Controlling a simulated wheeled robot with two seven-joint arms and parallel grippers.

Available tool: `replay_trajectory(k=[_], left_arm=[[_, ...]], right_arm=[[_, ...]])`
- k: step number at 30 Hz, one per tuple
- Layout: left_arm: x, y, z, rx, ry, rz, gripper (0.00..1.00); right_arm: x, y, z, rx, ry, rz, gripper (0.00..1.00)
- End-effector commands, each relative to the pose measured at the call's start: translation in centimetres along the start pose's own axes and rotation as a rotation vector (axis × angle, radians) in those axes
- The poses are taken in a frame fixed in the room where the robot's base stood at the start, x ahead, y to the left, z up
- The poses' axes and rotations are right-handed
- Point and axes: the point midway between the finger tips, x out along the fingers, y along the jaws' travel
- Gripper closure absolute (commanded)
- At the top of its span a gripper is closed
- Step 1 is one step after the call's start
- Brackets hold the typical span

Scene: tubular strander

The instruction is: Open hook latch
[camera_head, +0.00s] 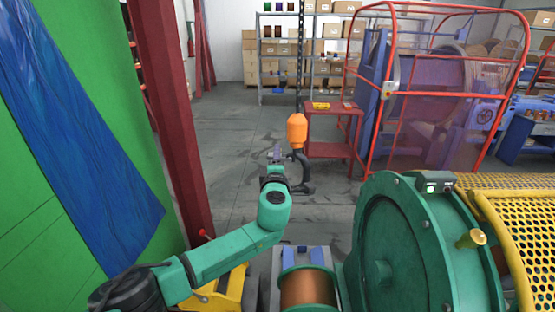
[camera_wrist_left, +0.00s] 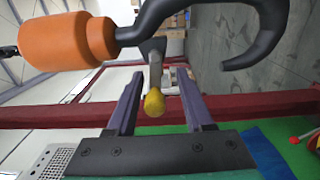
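A black crane hook (camera_head: 304,172) hangs below an orange block (camera_head: 297,131) in the middle of the head view. In the left wrist view the orange block (camera_wrist_left: 65,41) lies at the left, and the black hook (camera_wrist_left: 215,18) curves across the top. The hook latch (camera_wrist_left: 154,78) is a grey lever with a yellow tip. My left gripper (camera_head: 277,152) is beside the hook. In the left wrist view my left gripper (camera_wrist_left: 158,75) is open, and the latch appears between its fingers. I cannot tell whether they touch it. My right gripper is not in view.
A red cart (camera_head: 331,150) stands behind the hook, near a red-framed guard (camera_head: 437,10). A green machine drum (camera_head: 395,250) is at front right, with a copper spool (camera_head: 306,287) beside it. A dark red post (camera_head: 172,120) stands left. Grey floor (camera_head: 232,130) lies clear beyond.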

Motion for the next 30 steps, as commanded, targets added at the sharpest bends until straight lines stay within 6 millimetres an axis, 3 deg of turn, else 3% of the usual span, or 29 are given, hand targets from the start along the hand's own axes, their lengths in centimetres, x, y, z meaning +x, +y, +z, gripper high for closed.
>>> replay_trajectory(k=[5, 11, 24, 30], left_arm=[[-0.4, 0.1, 0.0, -0.001, -0.001, 0.003, 0.48], [-2.8, -0.1, 0.0, 0.001, -0.003, 0.003, 0.48], [-12.0, -0.2, -0.1, 0.001, -0.002, -0.001, 0.48], [-14.4, -0.1, -0.1, 0.0, 0.001, -0.001, 0.48]], right_arm=[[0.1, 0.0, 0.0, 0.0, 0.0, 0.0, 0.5], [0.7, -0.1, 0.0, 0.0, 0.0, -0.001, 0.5], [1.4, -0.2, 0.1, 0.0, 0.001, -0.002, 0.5], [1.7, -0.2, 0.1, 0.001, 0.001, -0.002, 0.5]])
